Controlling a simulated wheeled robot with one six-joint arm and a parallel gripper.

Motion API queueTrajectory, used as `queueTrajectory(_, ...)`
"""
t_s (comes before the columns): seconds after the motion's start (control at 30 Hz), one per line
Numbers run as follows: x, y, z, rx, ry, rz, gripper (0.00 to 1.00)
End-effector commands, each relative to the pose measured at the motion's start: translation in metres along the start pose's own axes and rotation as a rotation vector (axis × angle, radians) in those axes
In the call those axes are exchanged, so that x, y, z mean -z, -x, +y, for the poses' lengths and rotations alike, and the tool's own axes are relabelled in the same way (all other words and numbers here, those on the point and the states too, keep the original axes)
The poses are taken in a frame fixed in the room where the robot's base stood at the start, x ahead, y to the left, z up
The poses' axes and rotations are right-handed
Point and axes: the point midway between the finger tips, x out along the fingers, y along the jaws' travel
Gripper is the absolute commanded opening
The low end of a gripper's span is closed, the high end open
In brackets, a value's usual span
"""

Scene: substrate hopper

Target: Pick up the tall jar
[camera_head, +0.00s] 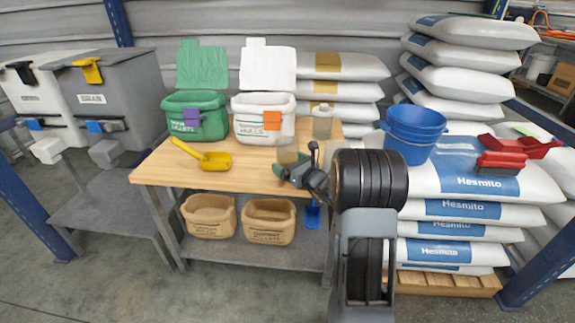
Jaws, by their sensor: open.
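Two clear jars stand on the wooden workbench (165,165). One jar (322,124), with a pale top, is at the back right of the bench beside the white tub and looks the taller. The other jar (287,151) is nearer the front, just behind my gripper, which hides part of it. My gripper (296,163) is over the right part of the bench with its jaws apart and seemingly nothing between them. It is nearer the camera than the back jar, and apart from it.
A green tub (195,120) and a white tub (262,128) stand open at the back. A yellow scoop (205,156) lies at left. The bench's front left is clear.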

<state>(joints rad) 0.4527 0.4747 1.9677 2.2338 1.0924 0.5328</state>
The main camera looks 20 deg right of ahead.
Motion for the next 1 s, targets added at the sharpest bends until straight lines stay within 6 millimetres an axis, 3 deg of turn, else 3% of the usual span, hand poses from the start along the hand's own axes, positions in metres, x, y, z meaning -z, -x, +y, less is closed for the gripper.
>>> queueTrajectory(0.33,-0.0009,-0.0064,-0.0001,0.001,-0.001,-0.001,1.0)
queueTrajectory(0.9,-0.0007,-0.0062,0.0001,0.0,0.0,-0.001,0.45)
queueTrajectory(1.0,-0.0016,-0.0063,0.0,0.0,0.001,-0.003,0.44)
